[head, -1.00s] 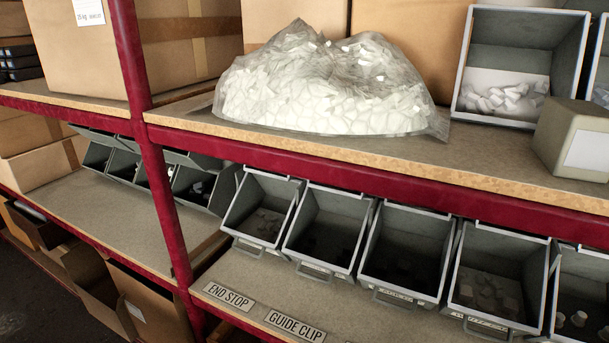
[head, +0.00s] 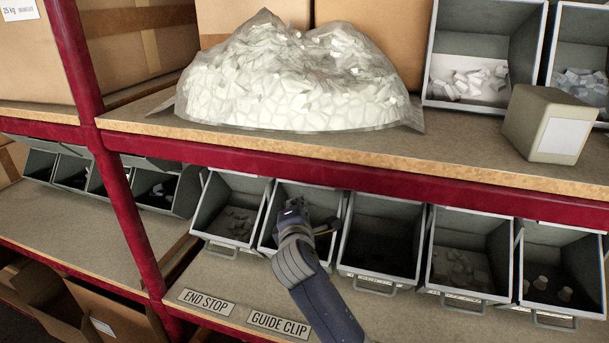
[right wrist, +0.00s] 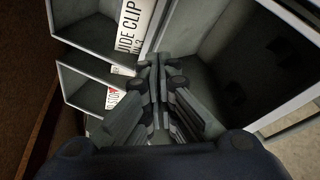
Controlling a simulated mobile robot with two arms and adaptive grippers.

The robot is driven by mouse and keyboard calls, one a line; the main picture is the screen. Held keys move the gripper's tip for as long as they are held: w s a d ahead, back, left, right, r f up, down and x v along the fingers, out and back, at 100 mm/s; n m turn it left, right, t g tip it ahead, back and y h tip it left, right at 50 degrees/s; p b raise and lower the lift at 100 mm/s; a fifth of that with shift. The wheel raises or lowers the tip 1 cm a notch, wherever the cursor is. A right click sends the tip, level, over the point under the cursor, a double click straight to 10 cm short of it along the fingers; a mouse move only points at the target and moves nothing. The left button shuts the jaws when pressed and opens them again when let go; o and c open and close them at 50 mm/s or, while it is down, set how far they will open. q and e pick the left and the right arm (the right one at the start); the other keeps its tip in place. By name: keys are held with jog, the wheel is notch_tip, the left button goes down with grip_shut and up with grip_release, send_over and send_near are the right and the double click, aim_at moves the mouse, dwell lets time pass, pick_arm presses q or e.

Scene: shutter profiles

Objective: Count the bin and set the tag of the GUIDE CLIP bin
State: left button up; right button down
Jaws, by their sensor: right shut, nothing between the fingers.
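The GUIDE CLIP bin (head: 318,197) is the second grey bin from the left in the middle row, above the GUIDE CLIP shelf label (head: 278,324). Its inside is dark, and I cannot tell what it holds. My right gripper (head: 293,204) is in front of its opening, shut and empty. In the right wrist view the shut fingers (right wrist: 155,68) point at grey bin walls. A white tag reading "UIDE CLIP" (right wrist: 131,30) shows beside them, partly cut off. Another tag with a red mark (right wrist: 112,95) shows below it. My left gripper is out of view.
The END STOP shelf label (head: 206,302) lies left of the GUIDE CLIP one. More bins (head: 465,252) continue right. Above, a clear bag of white pieces (head: 295,85) and a beige block (head: 528,122) stand on the upper shelf. A red upright (head: 105,165) is on the left.

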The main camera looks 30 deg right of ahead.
jog(key=shift+w+d+r+n+h, duration=0.15)
jog(key=shift+w+r+n, duration=0.05)
jog(key=shift+r, duration=0.4)
jog(key=shift+w+d+r+n+h, duration=0.15)
jog(key=shift+w+r+n, duration=0.05)
jog(key=shift+r, duration=0.4)
jog(key=shift+w, duration=0.15)
jog(key=w+d+p, duration=0.4)
jog(key=w+d, duration=0.1)
jog(key=d, duration=0.2)
jog(key=shift+w+d+r, duration=0.15)
jog(key=shift+d, duration=0.15)
jog(key=shift+w, duration=0.1)
